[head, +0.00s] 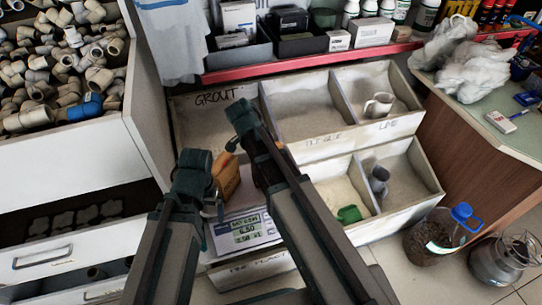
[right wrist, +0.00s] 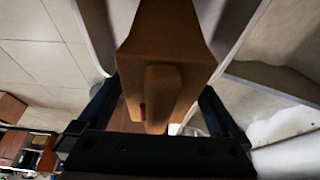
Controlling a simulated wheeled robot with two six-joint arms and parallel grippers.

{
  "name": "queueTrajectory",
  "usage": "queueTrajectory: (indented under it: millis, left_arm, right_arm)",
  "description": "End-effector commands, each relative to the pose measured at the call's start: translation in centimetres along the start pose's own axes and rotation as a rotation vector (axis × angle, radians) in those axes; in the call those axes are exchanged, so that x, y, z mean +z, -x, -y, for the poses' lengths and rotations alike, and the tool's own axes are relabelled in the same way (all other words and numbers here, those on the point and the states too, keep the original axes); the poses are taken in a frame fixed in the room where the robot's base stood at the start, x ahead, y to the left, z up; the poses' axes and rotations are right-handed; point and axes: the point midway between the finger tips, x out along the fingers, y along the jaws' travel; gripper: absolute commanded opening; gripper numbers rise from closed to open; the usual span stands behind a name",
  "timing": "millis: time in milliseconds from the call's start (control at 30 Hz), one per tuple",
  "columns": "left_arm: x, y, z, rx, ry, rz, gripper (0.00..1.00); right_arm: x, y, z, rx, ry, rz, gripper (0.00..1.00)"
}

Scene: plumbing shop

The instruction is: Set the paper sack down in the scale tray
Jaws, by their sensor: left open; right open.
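The brown paper sack (head: 229,178) shows between my two arms in the head view, partly covered by them, at the scale (head: 246,230) with its lit display. The scale tray is mostly hidden, so I cannot tell how the sack rests on it. In the right wrist view the sack (right wrist: 165,45) fills the middle. My right gripper (right wrist: 158,102) is open, with a dark finger on each side of the sack. In the head view its fingers are hidden by the arm. My left gripper (head: 194,172) is open and empty, just left of the sack.
Divided bins (head: 335,143) of powder stand behind and right of the scale, holding a grey mug (head: 379,105) and a green scoop (head: 349,214). A drawer cabinet with pipe fittings (head: 70,60) stands left. A counter (head: 500,125) with plastic bags is at right.

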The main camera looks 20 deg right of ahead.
Motion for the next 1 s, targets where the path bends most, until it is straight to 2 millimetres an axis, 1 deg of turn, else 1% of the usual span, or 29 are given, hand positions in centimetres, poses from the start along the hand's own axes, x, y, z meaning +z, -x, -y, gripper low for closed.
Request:
queueTrajectory:
  millis: [167,267,467,800,900,1000]
  left_arm:
    - [0.1,1.1,0.1,0.0,0.0,0.0,1.0]
    - [0.1,2.0,0.2,0.0,0.0,0.0,1.0]
    - [0.3,4.8,0.5,0.0,0.0,0.0,1.0]
    - [0.6,9.9,0.9,0.0,0.0,0.0,1.0]
    - [0.6,10.9,1.0,0.0,0.0,0.0,1.0]
    - [0.7,11.3,1.1,0.0,0.0,0.0,1.0]
  right_arm:
    - [-0.2,1.1,0.0,0.0,0.001,0.0,1.0]
    - [-0.3,2.1,0.0,0.0,0.001,0.0,1.0]
    - [-0.3,5.1,0.0,-0.001,0.001,0.0,1.0]
    - [-0.4,10.7,0.0,0.0,0.001,0.0,1.0]
    - [-0.3,11.7,0.0,0.0,0.001,0.0,1.0]
    - [-0.2,12.3,0.0,0.0,0.001,0.0,1.0]
